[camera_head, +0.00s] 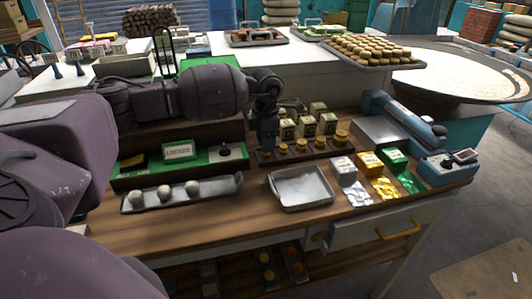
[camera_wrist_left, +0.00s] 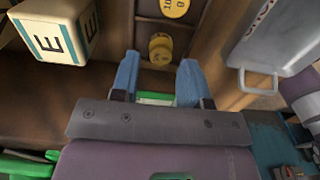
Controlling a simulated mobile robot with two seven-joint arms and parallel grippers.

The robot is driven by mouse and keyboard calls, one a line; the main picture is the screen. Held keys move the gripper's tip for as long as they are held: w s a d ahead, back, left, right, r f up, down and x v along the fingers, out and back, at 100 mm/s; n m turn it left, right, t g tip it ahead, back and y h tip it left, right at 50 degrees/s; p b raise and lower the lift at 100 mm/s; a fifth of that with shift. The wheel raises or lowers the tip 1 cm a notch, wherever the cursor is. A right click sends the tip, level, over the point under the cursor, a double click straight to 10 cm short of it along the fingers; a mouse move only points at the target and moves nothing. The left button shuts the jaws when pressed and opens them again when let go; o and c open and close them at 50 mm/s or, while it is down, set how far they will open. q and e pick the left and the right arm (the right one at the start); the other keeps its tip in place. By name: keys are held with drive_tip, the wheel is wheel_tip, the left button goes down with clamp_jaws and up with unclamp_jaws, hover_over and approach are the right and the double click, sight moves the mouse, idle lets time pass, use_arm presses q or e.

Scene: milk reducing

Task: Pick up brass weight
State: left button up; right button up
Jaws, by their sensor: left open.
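Several brass weights stand in a row in a dark wooden rack (camera_head: 312,152) on the wooden table; one brass weight (camera_head: 301,145) shows near the row's middle. My left gripper (camera_head: 267,148) points down at the left end of the rack, partly hiding it. In the left wrist view, its blue fingers (camera_wrist_left: 159,62) are open and empty. A brass weight (camera_wrist_left: 160,48) shows just beyond and between the fingertips, and a larger numbered one (camera_wrist_left: 175,8) lies farther along the rack. I cannot tell whether the fingers touch the nearest weight. My right gripper is not in view.
Lettered cubes (camera_head: 308,126) stand right behind the rack; one cube (camera_wrist_left: 60,30) is close left in the wrist view. A metal tray (camera_head: 300,187) lies in front. A green board (camera_head: 180,165) is left, a blue sealing device (camera_head: 405,120) right.

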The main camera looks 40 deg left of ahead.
use_arm(q)
wheel_tip(320, 180, down, 3)
drive_tip(key=shift+f, duration=0.15)
drive_tip(key=c, duration=0.7)
drive_tip(key=shift+c, duration=0.2)
drive_tip(key=shift+r, duration=0.2)
